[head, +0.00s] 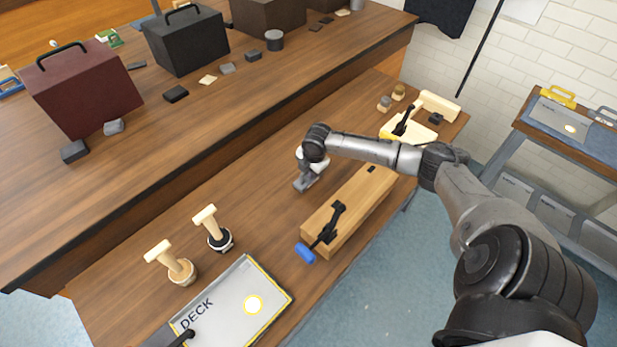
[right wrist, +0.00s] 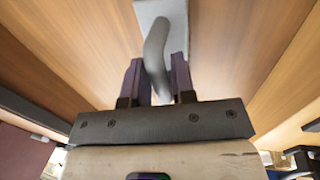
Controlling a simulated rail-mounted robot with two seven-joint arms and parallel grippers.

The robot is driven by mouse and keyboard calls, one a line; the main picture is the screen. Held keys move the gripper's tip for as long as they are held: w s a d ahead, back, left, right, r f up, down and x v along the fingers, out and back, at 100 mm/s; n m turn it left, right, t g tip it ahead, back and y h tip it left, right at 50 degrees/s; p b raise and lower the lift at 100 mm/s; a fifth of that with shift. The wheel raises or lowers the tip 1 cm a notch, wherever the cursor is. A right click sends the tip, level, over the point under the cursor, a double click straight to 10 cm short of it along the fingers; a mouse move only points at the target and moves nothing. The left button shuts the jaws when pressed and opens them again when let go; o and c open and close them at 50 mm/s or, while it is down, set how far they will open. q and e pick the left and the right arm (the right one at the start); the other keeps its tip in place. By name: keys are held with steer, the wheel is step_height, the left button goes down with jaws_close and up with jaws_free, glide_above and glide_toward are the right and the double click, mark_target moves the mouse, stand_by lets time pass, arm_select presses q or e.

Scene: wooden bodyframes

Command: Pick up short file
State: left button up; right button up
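The short file shows in the right wrist view as a grey flat body (right wrist: 155,12) with a bent grey handle (right wrist: 157,50). In the head view the grey file (head: 303,184) is just below my right gripper (head: 309,168), over the middle of the lower wooden bench. In the right wrist view, the two dark purple fingers of my right gripper (right wrist: 158,80) stand close on both sides of the handle, with no clear gap. I cannot tell whether the file is off the bench. My left gripper is not in view.
A long wooden block (head: 345,210) with a black clamp (head: 330,225) lies right of the file. Two wooden-handled tools (head: 215,232) and a DECK panel (head: 235,305) are nearer the front. The raised shelf (head: 200,115) runs along the left. Bare bench surrounds the file on its left.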

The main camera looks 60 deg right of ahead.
jaws_close()
steer(key=shift+r, duration=0.1)
steer(key=shift+r, duration=0.8)
step_height(320, 180, up, 2)
steer(key=shift+r+p, duration=0.25)
steer(key=shift+p, duration=0.25)
steer(key=s+a+r+p, duration=0.3)
steer(key=s+r, duration=0.3)
steer(key=s, duration=0.5)
steer(key=shift+a+r, duration=0.2)
steer(key=shift+r, duration=0.2)
